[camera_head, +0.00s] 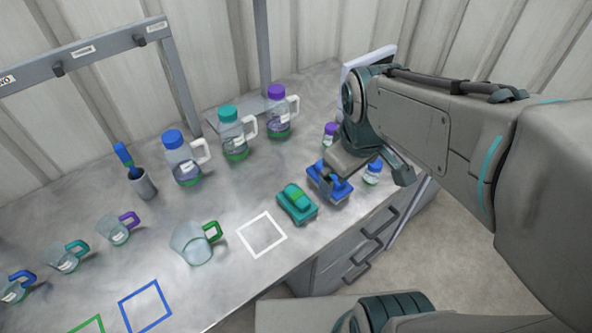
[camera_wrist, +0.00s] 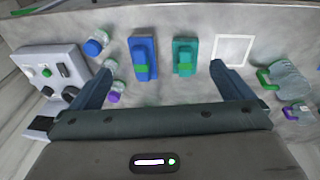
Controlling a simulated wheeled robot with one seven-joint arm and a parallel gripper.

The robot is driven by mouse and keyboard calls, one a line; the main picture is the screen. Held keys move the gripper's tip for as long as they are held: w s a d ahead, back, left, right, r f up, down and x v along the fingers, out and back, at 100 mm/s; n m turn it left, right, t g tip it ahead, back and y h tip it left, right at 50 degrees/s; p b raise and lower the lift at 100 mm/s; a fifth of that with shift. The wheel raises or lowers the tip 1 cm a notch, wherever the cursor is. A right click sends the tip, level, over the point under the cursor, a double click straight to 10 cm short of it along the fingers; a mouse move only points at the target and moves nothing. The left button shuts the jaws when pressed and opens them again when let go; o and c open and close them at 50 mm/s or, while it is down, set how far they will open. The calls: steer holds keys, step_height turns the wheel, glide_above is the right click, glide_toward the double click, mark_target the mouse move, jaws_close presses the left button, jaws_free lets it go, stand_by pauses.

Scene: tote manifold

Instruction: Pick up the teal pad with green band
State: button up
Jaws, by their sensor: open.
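The teal pad (camera_head: 298,207) lies flat on the grey bench near its front edge, with a green band across its raised top. In the wrist view the teal pad (camera_wrist: 185,46) lies ahead of my gripper, within the span between the fingers and right of centre. My gripper (camera_wrist: 161,68) is open and empty, its two fingers wide apart. A blue pad (camera_wrist: 143,51) also lies in that span, left of the teal one, with a small green patch. In the head view my arm's end is above the blue pad (camera_head: 337,193) and partly covers it.
A white square outline (camera_head: 262,234) is left of the teal pad. A green-handled beaker (camera_head: 193,244) stands beyond it. Bottles with blue (camera_head: 184,165), teal (camera_head: 236,145) and purple (camera_head: 279,118) caps stand behind.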

steer(key=w+a+f+n+g, duration=0.1)
steer(key=w+a+f+n, duration=0.35)
steer(key=n, duration=0.55)
steer(key=n+g, duration=0.1)
steer(key=n, duration=0.7)
glide_above(297, 194)
step_height(297, 194, down, 4)
steer(key=f, duration=0.7)
steer(key=shift+s+a+f, duration=0.2)
steer(key=shift+a+f, duration=0.05)
steer(key=shift+a, duration=0.15)
steer(key=shift+w+d+f+p, duration=0.1)
steer(key=shift+d+f+p, duration=0.1)
steer(key=shift+f, duration=1.2)
steer(key=shift+d+f+p, duration=0.15)
steer(key=shift+d+f, duration=0.05)
steer(key=shift+f, duration=1.15)
steer(key=c, duration=0.8)
steer(key=shift+r, duration=0.1)
